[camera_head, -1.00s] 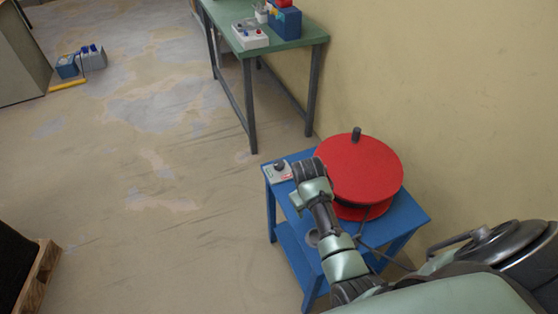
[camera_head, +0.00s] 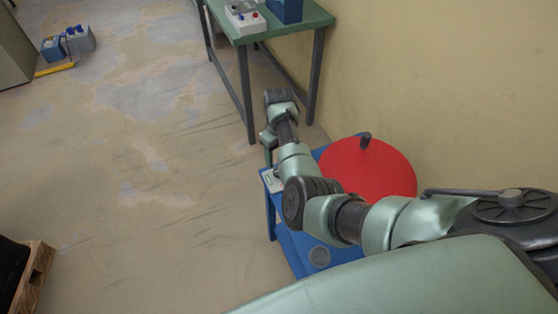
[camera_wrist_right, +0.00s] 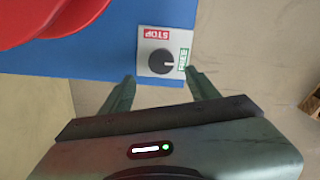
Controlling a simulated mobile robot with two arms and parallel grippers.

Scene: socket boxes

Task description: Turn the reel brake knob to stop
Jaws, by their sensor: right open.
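The brake knob (camera_wrist_right: 161,61) is black and round and sits on a small light-grey plate (camera_wrist_right: 146,47) at the corner of the blue table. In the right wrist view a red STOP label (camera_wrist_right: 157,35) is above the knob and a green label (camera_wrist_right: 183,58) is at its right. The knob's light mark points right, toward the green label. My right gripper (camera_wrist_right: 160,77) is open, its fingertips near the plate's lower edge, left and right of the knob, with nothing held. In the head view my arm partly hides the plate (camera_head: 272,182). My left gripper is out of view.
The red reel (camera_head: 362,175) stands on the blue table (camera_head: 300,258) beside the plate. A green-topped table (camera_head: 310,14) with devices is behind, along the wall. A wooden pallet (camera_head: 36,276) is at lower left. The floor at left is mostly clear.

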